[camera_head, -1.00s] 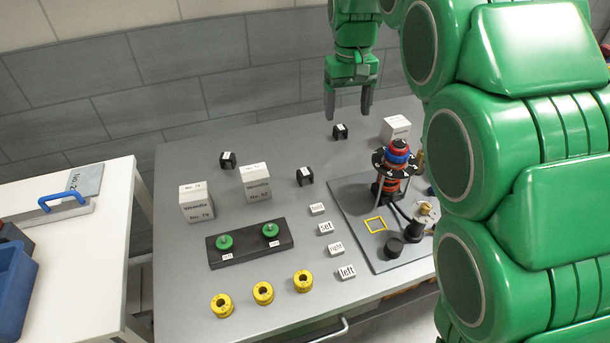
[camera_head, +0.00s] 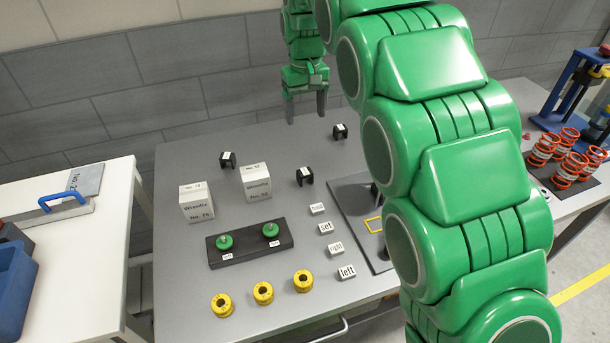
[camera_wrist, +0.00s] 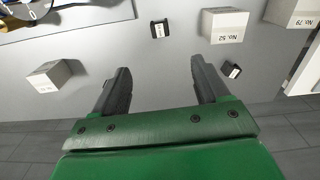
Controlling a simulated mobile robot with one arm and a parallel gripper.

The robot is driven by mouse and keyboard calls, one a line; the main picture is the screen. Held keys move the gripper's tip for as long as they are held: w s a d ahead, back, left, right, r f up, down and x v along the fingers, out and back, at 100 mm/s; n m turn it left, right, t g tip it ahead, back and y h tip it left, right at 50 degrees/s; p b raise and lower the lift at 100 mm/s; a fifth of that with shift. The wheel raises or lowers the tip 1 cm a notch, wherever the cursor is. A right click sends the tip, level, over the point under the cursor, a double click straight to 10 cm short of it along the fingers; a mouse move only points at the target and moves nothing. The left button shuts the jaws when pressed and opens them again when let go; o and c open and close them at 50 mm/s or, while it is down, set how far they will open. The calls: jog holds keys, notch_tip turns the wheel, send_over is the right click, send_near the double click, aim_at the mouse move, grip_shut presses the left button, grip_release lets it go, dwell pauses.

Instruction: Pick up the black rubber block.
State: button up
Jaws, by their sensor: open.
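Three small black blocks with white labels stand apart on the grey table. In the head view one black block (camera_head: 339,131) is at the back right, one (camera_head: 304,176) right of the No. 52 box, one (camera_head: 228,160) at the back left. The labels are too small to read, so I cannot tell which is rubber. The wrist view shows two of them, one black block (camera_wrist: 160,29) ahead between the fingers' lines and another (camera_wrist: 231,69) beyond the right finger. My gripper (camera_head: 305,109) is open and empty above the table's back edge; its fingers (camera_wrist: 160,78) point down.
White boxes (camera_head: 256,181) (camera_head: 196,202) stand left of centre. Another white box (camera_wrist: 50,75) is left in the wrist view. A dark holder (camera_head: 250,243) with green knobs, yellow rings (camera_head: 263,293) and label tiles (camera_head: 326,228) lie in front. My arm hides the right side.

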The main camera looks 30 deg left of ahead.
send_over(305, 171)
jog(key=f, duration=1.4)
jog(key=shift+s+d, duration=0.2)
jog(key=shift+s, duration=0.05)
jog(key=shift+w+a+f, duration=0.1)
jog(key=shift+f, duration=1.7)
jog(key=shift+w+a+f, duration=0.1)
jog(key=shift+f, duration=1.65)
jog(key=c, duration=1.1)
jog(key=shift+o, duration=0.2)
